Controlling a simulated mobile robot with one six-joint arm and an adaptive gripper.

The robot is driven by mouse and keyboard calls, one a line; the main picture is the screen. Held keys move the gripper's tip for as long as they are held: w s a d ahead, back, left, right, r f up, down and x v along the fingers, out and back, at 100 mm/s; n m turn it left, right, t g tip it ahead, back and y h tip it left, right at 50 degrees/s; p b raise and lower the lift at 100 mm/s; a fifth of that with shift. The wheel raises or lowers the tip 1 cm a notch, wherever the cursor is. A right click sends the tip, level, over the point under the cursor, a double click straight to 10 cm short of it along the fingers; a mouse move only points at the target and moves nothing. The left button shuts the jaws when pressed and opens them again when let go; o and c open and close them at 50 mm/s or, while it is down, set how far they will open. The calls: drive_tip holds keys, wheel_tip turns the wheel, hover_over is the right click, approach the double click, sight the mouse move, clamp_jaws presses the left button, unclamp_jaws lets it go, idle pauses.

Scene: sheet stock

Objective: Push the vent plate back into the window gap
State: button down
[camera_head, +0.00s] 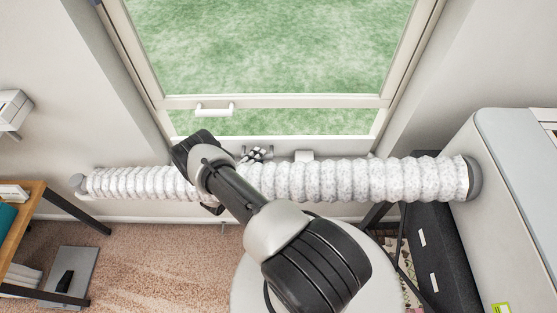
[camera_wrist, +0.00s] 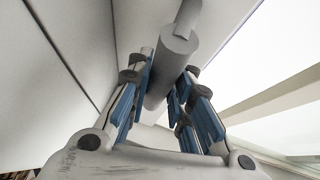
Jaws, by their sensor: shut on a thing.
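The window gap (camera_head: 270,122) is an open strip with green showing through, below the sash's bottom rail (camera_head: 330,102). A long white strip (camera_head: 345,147) runs along the gap's lower edge; I cannot tell whether it is the vent plate or the sill. In the wrist view, my gripper (camera_wrist: 168,78) has blue-padded fingers on both sides of a grey cylindrical grip (camera_wrist: 170,62), shut on it. The grip's link to the plate is not clear. In the head view, my arm and the hose hide most of this; only small dark gripper parts (camera_head: 255,154) show near the strip.
A white ribbed hose (camera_head: 330,180) runs across below the window, with my arm over it. A white sash handle (camera_head: 215,110) sits on the rail. A wooden table (camera_head: 25,220) stands at left, a large pale cabinet (camera_head: 515,190) at right. Carpet (camera_head: 150,250) is partly clear.

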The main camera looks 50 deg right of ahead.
drive_tip(key=shift+w+d+b, duration=0.95)
drive_tip(key=shift+w+d, duration=0.1)
drive_tip(key=shift+d, duration=0.15)
drive_tip(key=c, duration=1.4)
unclamp_jaws()
drive_tip(key=shift+o, duration=0.2)
drive_tip(key=shift+a, duration=0.1)
drive_tip(key=shift+p+v, duration=0.3)
drive_tip(key=shift+v, duration=3.6)
